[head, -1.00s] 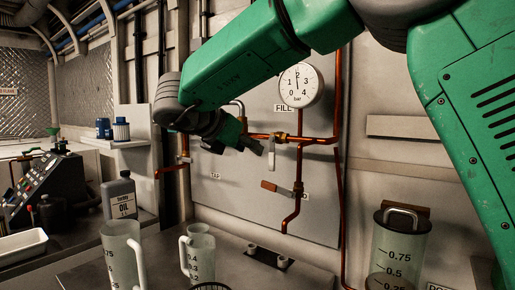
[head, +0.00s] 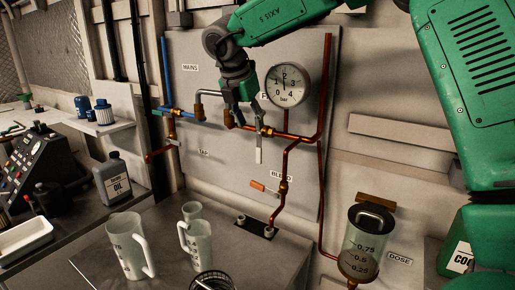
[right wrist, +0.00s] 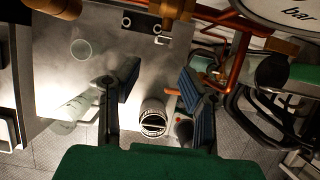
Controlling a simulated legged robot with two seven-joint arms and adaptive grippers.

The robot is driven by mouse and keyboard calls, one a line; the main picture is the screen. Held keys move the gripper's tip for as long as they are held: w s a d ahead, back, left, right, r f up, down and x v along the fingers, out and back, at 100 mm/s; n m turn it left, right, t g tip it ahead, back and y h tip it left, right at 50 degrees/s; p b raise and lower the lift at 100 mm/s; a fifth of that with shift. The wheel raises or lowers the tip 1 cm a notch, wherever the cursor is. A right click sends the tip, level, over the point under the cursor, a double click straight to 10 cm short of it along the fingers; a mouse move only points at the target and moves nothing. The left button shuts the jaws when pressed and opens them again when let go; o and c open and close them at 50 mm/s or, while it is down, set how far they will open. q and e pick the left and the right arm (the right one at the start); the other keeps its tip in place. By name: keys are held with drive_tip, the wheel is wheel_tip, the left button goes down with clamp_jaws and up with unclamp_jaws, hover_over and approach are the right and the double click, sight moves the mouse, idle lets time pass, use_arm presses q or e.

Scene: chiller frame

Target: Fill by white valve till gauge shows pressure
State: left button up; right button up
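The white valve lever (head: 259,150) hangs down from a brass valve body on the copper pipe, below the partly hidden FILL label. The round gauge (head: 288,84) is just above right of it; its needle points near the top of the dial, with the exact reading unclear. My right gripper (head: 240,106) is in front of the panel, just above left of the white lever; contact cannot be told. In the right wrist view its two fingers (right wrist: 163,95) stand apart with nothing between them. Part of the gauge (right wrist: 290,12) shows there at top right. My left gripper is out of view.
An orange bleed lever (head: 264,187) sits lower on the copper pipe. A blue mains pipe (head: 166,80) is left. Jugs (head: 128,250) stand on the bench, a dose cylinder (head: 366,235) at right, an oil bottle (head: 115,180) at left.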

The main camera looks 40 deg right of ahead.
sight(258, 148)
drive_tip(key=p+x, duration=0.1)
drive_tip(key=x, duration=1)
drive_tip(key=shift+d+f, duration=0.1)
drive_tip(key=shift+d, duration=0.2)
drive_tip(key=shift+a, duration=0.1)
clamp_jaws()
